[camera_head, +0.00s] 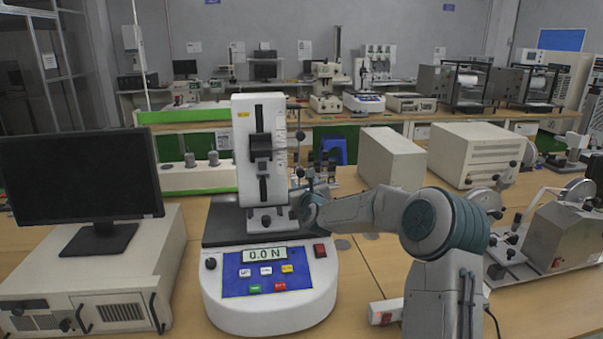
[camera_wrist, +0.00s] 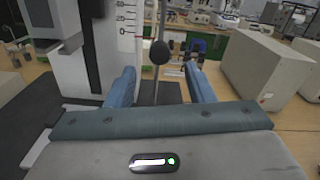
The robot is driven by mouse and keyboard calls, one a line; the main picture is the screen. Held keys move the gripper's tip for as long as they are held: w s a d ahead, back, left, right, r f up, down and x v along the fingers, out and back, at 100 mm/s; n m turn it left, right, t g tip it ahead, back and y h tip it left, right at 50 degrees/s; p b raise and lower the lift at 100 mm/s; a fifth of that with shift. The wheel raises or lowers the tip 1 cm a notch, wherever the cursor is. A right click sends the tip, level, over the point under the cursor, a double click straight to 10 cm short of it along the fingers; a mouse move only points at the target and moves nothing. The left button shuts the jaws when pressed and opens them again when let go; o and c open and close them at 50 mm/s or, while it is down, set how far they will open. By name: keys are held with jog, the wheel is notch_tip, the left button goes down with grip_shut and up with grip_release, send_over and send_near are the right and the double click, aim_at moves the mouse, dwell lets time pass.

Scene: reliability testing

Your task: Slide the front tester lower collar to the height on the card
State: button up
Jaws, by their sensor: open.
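The front tester (camera_head: 243,125) is a white column on a rounded base, with a display reading 0.0 N. A dark block (camera_head: 261,147) sits on its slotted front. A marked scale strip (camera_head: 281,130) runs along its right side and also shows in the wrist view (camera_wrist: 125,22). A black ball knob (camera_wrist: 159,52) stands between and just past my gripper's fingertips (camera_wrist: 160,76), apart from both. My gripper is open and empty, low beside the column's right side in the head view (camera_head: 311,185). I cannot tell which part is the lower collar, or make out the card.
A monitor (camera_head: 80,180) on a beige case stands left of the tester. A beige box (camera_head: 392,157) and a larger instrument (camera_head: 475,153) stand behind to the right. A crank machine (camera_head: 553,240) sits at far right. Some table right of the tester is clear.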

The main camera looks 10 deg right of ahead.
aim_at(301, 174)
jog(key=shift+w+p, duration=0.75)
jog(key=shift+w, duration=2.15)
